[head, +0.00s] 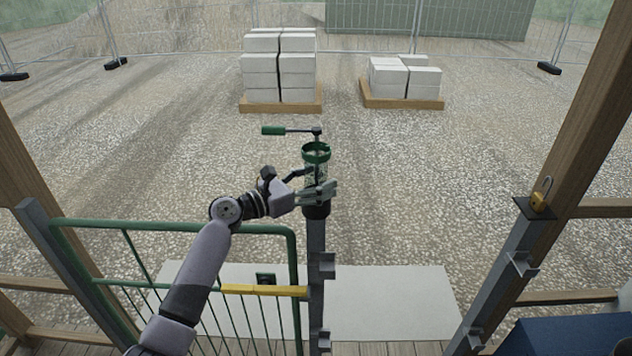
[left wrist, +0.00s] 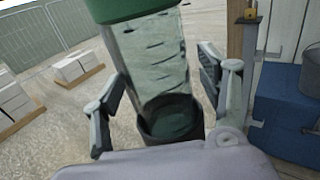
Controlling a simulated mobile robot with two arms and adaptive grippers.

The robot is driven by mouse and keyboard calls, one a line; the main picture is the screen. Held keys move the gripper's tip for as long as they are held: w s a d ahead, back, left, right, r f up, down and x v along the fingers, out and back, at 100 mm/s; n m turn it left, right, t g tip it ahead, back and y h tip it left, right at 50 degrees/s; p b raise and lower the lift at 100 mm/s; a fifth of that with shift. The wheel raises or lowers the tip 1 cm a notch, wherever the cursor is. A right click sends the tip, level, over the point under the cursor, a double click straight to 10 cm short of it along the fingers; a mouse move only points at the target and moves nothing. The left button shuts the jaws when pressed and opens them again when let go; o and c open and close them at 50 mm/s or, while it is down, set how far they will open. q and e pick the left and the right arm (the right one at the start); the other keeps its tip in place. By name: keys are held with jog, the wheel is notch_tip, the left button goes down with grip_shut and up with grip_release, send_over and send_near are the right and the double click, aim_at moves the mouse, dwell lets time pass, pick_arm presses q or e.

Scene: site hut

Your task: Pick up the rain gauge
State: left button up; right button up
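The rain gauge (head: 316,155) is a clear tube with a green rim, upright in a black cup (head: 316,210) on top of a grey metal post. In the left wrist view the gauge (left wrist: 157,60) fills the middle, its lower end in the black cup (left wrist: 172,122). My left gripper (head: 325,192) is at the gauge's lower part. In the left wrist view its fingers (left wrist: 163,95) stand on either side of the tube, with gaps visible between them and it, so it is open around the gauge. My right gripper is not in view.
A dark rod with a green handle (head: 273,131) shows just above the gauge. A green gate (head: 170,226) stands left of the post. A padlock (head: 539,202) sits on the right post. Stacked blocks (head: 280,70) are farther off. A blue box (head: 570,335) is at lower right.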

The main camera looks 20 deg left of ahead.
pick_arm(q)
jog(key=c, duration=1.3)
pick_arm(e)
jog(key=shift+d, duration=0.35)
pick_arm(q)
jog(key=shift+r, duration=0.15)
jog(key=shift+r, duration=3.15)
jog(key=shift+a+r+b, duration=0.1)
jog(key=shift+r+b, duration=0.15)
jog(key=shift+b, duration=0.05)
jog(key=b, duration=0.5)
send_near(305, 157)
jog(key=shift+v, duration=2.7)
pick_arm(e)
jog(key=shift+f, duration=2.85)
pick_arm(q)
jog(key=shift+s, duration=0.15)
